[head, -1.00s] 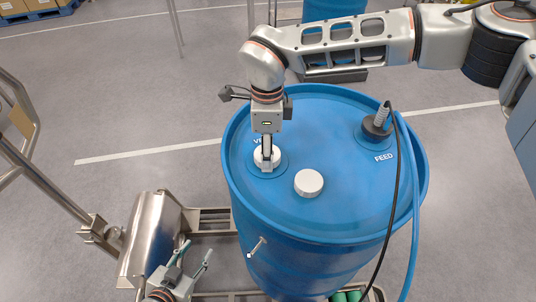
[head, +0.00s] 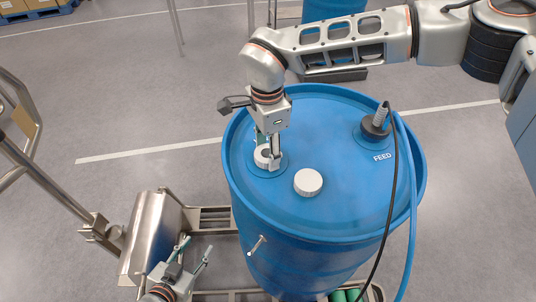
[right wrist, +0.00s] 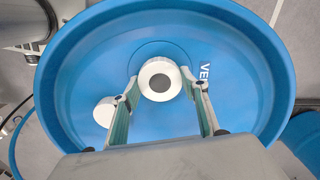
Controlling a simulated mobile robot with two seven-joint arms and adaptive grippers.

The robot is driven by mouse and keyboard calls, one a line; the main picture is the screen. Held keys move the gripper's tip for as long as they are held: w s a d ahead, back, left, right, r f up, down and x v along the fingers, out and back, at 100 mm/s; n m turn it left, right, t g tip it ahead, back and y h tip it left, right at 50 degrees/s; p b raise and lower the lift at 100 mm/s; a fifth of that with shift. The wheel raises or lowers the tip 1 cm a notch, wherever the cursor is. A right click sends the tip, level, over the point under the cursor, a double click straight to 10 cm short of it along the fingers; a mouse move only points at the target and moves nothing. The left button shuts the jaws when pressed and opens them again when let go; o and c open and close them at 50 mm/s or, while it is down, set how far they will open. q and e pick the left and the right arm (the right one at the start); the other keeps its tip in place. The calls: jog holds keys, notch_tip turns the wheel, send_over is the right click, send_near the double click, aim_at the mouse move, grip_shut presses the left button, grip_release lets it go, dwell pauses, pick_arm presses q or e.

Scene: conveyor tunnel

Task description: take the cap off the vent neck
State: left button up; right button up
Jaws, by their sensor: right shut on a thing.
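The blue drum (head: 330,215) stands upright in the middle of the head view. A white round cap (head: 261,157) sits at the VENT marking on its lid. My right gripper (head: 269,158) reaches down from above and is shut on this cap, one finger on each side. In the right wrist view the cap (right wrist: 160,92) shows a white rim and a grey centre between the fingertips (right wrist: 160,84). The neck under it is hidden. My left gripper (head: 195,252) is open and empty, low at the left, in front of the drum.
A second white cap-like disc (head: 308,182) is on the lid close to the right gripper. The FEED fitting (head: 376,126) carries a black cable and a blue hose (head: 409,200) down the drum's right side.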

jog(key=n, duration=0.3)
jog(key=shift+p, duration=0.35)
jog(key=shift+n, duration=1)
jog(key=n+p, duration=0.1)
jog(key=n, duration=0.1)
jog(key=shift+n, duration=0.3)
jog(key=n, duration=0.2)
jog(key=shift+n, duration=0.3)
